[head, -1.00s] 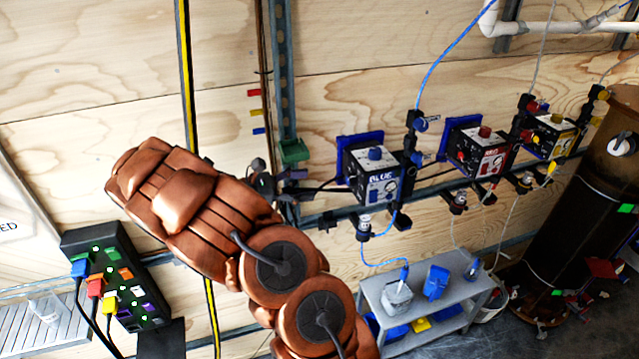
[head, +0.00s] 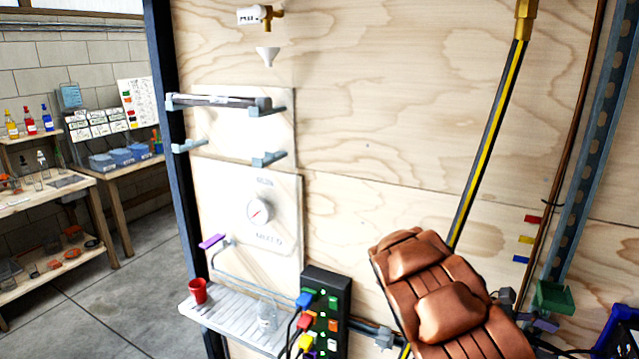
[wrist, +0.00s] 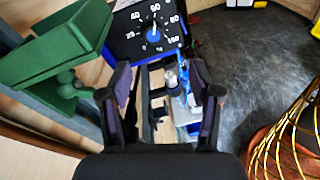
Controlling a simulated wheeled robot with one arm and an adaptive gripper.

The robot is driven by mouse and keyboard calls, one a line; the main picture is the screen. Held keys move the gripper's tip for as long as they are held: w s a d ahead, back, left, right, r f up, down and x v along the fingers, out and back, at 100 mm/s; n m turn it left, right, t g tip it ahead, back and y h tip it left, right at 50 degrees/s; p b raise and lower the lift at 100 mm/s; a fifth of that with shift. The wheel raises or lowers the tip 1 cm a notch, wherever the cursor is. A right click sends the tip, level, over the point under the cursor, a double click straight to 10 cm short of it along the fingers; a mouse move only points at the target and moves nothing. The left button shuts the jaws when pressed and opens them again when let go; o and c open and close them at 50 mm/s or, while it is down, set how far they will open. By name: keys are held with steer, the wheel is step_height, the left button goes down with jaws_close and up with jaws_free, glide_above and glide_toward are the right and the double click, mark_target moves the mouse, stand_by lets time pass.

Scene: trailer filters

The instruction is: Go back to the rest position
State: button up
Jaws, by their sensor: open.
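My gripper (wrist: 160,105) shows in the wrist view with its two dark fingers spread apart and nothing between them. Beyond the fingers are a blue-framed gauge (wrist: 150,30) with a white scale and, at the left, a green bracket-like part (wrist: 62,45). In the head view my copper-coloured arm fills the lower right. There the gripper is only partly visible, close to a green holder (head: 553,297) on the wall; whether they touch cannot be told.
A black socket box (head: 327,300) with coloured plugs is on the wall left of my arm. A slatted shelf (head: 232,318) holds a red cup (head: 198,291) and a clear bottle (head: 267,316). A yellow-striped pole (head: 487,140) stands behind my arm. Grey floor is open at the left.

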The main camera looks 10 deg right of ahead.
steer(key=s+a+r+m+t+y, duration=0.25)
steer(key=s+a+m+y, duration=0.25)
steer(key=s+a, duration=0.45)
steer(key=s+a+m+t+y, duration=0.1)
steer(key=s+a+y, duration=0.3)
steer(key=a, duration=0.7)
steer(key=s+a+f+m+t+y, duration=0.1)
steer(key=s+a+t+y, duration=0.3)
steer(key=s+a, duration=0.3)
steer(key=a, duration=0.4)
steer(key=shift+s+a+f, duration=0.15)
steer(key=shift+a+f, duration=0.05)
steer(key=shift+f, duration=0.1)
